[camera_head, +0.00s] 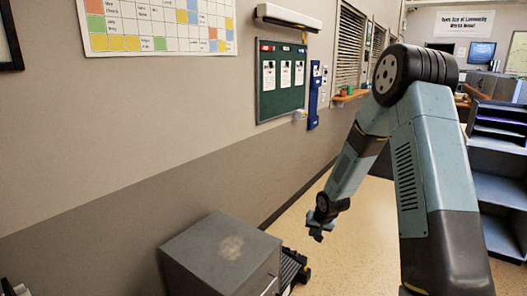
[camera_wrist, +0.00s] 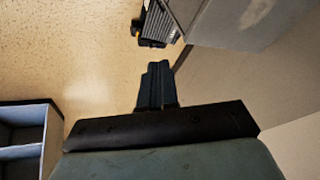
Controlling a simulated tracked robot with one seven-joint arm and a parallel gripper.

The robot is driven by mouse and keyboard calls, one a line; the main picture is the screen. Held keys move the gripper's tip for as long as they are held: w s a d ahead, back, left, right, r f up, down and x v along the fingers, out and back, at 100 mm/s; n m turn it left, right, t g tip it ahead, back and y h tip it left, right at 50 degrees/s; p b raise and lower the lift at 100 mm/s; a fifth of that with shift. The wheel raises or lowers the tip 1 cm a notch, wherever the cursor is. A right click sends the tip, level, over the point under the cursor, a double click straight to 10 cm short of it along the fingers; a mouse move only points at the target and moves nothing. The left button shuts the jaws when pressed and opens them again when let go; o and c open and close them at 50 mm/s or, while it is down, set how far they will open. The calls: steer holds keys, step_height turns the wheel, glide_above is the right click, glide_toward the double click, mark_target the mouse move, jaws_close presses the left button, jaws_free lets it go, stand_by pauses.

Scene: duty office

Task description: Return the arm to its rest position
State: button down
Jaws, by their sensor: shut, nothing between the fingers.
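My arm rises at the right of the head view, bends at a dark elbow joint and slopes down to the left. My gripper (camera_head: 317,230) hangs at its lower end, in the air over the tan floor. In the wrist view my gripper (camera_wrist: 157,72) shows as two dark fingers side by side, closed together with nothing between them. It is to the right of the grey cabinet (camera_head: 222,252) and looks apart from it.
A dark object (camera_head: 293,268) stands on the floor beside the cabinet, near the wall. Blue-grey shelves (camera_head: 500,185) stand at the right. A green notice board (camera_head: 281,80) and a chart (camera_head: 157,25) hang on the left wall.

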steer(key=s+d+r+h, duration=0.1)
steer(key=s+d+r, duration=0.1)
steer(key=s+r, duration=0.5)
steer(key=s+d+r+h, duration=0.1)
steer(key=s+r, duration=0.1)
steer(key=r, duration=0.8)
steer(key=s+d+r, duration=0.2)
steer(key=s+r, duration=0.3)
steer(key=r, duration=0.4)
steer(key=s+r, duration=0.5)
steer(key=s, duration=0.6)
steer(key=s+r+n, duration=0.1)
steer(key=s+r, duration=0.4)
steer(key=s, duration=0.7)
steer(key=shift+s+a+r+n+t, duration=0.2)
steer(key=shift+s+n+t, duration=0.1)
